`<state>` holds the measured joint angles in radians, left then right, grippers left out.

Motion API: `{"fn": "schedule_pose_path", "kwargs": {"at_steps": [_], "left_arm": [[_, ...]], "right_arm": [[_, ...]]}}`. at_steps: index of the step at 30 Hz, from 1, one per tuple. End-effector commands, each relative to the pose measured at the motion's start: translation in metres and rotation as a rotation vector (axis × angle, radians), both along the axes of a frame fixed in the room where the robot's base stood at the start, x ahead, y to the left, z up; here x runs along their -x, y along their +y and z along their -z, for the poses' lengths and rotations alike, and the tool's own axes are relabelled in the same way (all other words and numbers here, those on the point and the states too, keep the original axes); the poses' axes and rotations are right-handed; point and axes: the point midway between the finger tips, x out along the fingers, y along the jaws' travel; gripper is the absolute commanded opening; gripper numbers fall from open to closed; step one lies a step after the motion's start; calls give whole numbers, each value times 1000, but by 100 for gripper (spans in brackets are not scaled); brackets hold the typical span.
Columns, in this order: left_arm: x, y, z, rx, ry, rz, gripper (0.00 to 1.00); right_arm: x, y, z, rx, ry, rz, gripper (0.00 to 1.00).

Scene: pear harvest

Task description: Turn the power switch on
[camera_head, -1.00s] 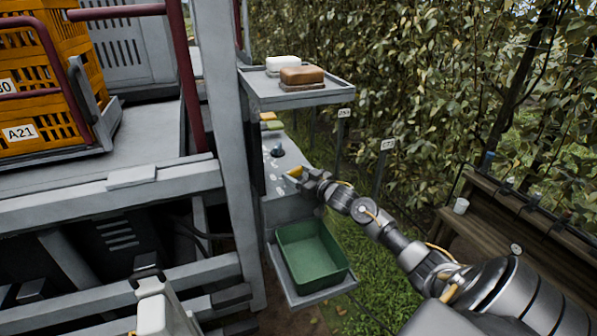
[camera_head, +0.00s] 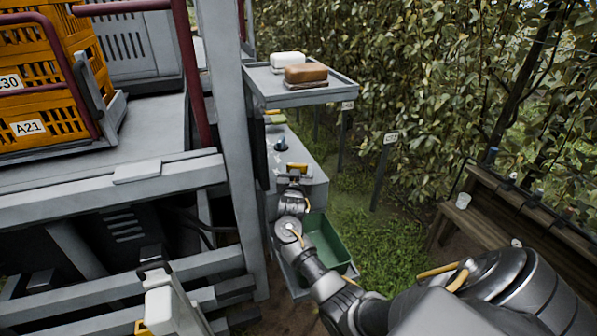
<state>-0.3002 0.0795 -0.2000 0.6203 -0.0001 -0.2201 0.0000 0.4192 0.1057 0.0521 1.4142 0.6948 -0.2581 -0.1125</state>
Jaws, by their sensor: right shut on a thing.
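A grey control box (camera_head: 315,181) is fixed to the side of the machine, below a small shelf. On its top are a dark round knob (camera_head: 281,146) and a yellow piece (camera_head: 298,166), which looks like a switch handle. My right gripper (camera_head: 293,172) is at the yellow piece and is shut on it; the fingertips are small, and the exact grip is partly hidden. No part of the control box can be read as a power label.
A shelf (camera_head: 330,93) holds a white block (camera_head: 288,60) and a brown block (camera_head: 306,73) above the box. A green bin (camera_head: 326,243) sits below, partly behind my right arm. Orange crates (camera_head: 50,103) stand left. Foliage and a wooden bench (camera_head: 470,214) are right.

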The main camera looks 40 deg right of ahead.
Motion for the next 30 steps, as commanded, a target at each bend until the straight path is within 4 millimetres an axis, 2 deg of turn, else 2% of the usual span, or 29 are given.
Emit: {"fn": "schedule_pose_path", "kwargs": {"at_steps": [9,24,25,29,30], "left_arm": [[0,0,5,0,0,0,100],[0,0,6,0,0,0,100],[0,0,6,0,0,0,100],[0,0,6,0,0,0,100],[0,0,6,0,0,0,100]], "right_arm": [[-2,2,0,1,-2,98,43],[-2,1,-1,2,-3,114,43],[-2,1,-1,2,-3,114,69],[-2,1,-1,2,-3,114,86],[-1,1,-1,2,-3,114,87]]}}
